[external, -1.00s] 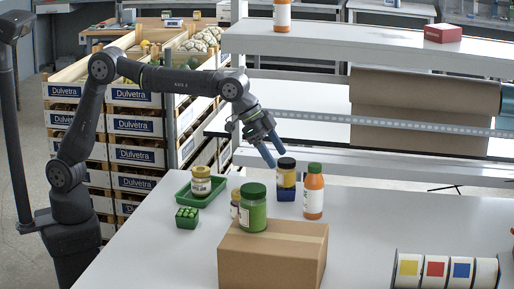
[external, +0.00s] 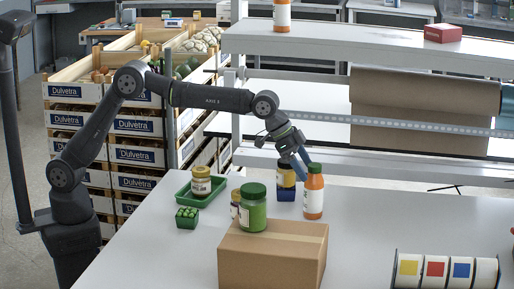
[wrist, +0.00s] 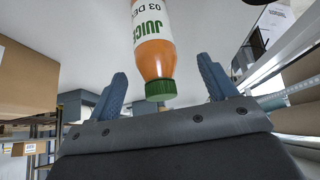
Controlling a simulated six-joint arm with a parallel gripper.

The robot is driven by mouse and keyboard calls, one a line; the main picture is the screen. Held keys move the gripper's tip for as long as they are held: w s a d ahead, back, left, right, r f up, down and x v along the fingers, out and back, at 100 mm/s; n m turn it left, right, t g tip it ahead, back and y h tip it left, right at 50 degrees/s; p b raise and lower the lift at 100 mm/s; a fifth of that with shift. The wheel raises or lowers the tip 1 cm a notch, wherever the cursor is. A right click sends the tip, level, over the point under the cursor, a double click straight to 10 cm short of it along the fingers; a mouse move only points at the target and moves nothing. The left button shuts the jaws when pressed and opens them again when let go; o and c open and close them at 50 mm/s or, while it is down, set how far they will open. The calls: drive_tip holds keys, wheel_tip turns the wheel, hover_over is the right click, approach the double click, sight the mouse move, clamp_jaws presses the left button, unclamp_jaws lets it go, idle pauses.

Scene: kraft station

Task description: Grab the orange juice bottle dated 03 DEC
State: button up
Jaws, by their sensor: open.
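The orange juice bottle (external: 313,193) stands upright on the white table, with a green cap and a white label. In the wrist view the bottle (wrist: 157,60) appears inverted, and its label reads "JUICE" and "03 DE", the rest cut off. My gripper (external: 301,166) is just left of the bottle's upper part in the external view. In the wrist view my gripper (wrist: 160,88) has its two blue fingers apart, with the green cap between them in the picture. The fingers do not visibly touch the bottle. Another orange bottle (external: 282,15) stands on the upper shelf, its date unreadable.
A cardboard box (external: 272,262) with a green jar (external: 253,210) is in front. A green tray (external: 184,192) lies left.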

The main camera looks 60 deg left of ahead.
sight(311, 181)
drive_tip(key=shift+s+x, duration=0.15)
drive_tip(key=shift+x, duration=1.15)
drive_tip(key=shift+s+x, duration=0.15)
drive_tip(key=shift+x, duration=1.2)
drive_tip(key=shift+d, duration=0.15)
drive_tip(key=c, duration=1.3)
